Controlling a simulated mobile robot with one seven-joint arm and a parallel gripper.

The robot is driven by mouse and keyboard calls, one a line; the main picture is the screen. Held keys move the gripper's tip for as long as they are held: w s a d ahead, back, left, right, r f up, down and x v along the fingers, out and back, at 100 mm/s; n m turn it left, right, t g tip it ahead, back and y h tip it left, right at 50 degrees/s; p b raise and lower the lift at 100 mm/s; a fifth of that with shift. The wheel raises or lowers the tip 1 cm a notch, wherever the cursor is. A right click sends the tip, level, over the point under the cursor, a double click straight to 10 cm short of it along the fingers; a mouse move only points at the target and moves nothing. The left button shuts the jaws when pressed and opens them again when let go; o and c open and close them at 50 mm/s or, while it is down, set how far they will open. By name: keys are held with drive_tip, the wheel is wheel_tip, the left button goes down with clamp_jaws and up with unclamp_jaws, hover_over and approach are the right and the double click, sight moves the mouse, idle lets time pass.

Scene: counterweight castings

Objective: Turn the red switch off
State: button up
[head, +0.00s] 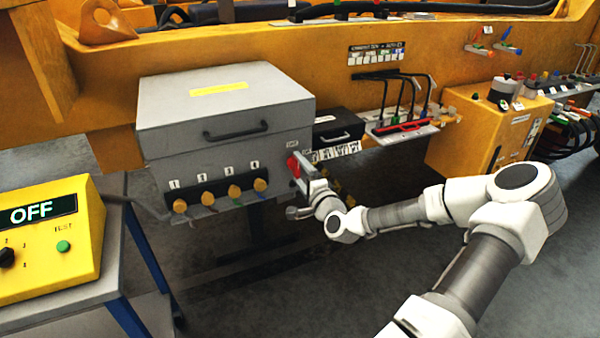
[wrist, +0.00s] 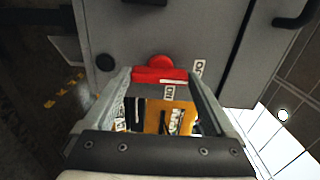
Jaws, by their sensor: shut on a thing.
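The red switch (head: 293,167) is on the right end of the front of a grey box (head: 225,115), beside a small white label. In the wrist view the red switch (wrist: 160,72) shows between the tips of my gripper, with a rounded red part behind a red bar. My gripper (head: 302,172) reaches it from the right in the head view. In the wrist view my gripper (wrist: 160,82) is shut on the red switch. White labels (wrist: 199,67) stand beside it, one seemingly reading ON. The fingers hide part of the switch in the head view.
Several orange-yellow knobs numbered along the box front (head: 220,195) sit left of the switch. A black handle (head: 236,131) sticks out above them. A yellow unit (head: 50,240) showing OFF stands on a cart at left. A yellow box (head: 490,135) is at right.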

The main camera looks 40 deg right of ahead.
idle(0.4)
drive_tip(key=o, duration=1.1)
drive_tip(key=shift+c, duration=0.2)
drive_tip(key=p+v, duration=0.4)
drive_tip(key=v, duration=1.3)
drive_tip(key=shift+s+a, duration=0.15)
drive_tip(key=shift+s, duration=0.05)
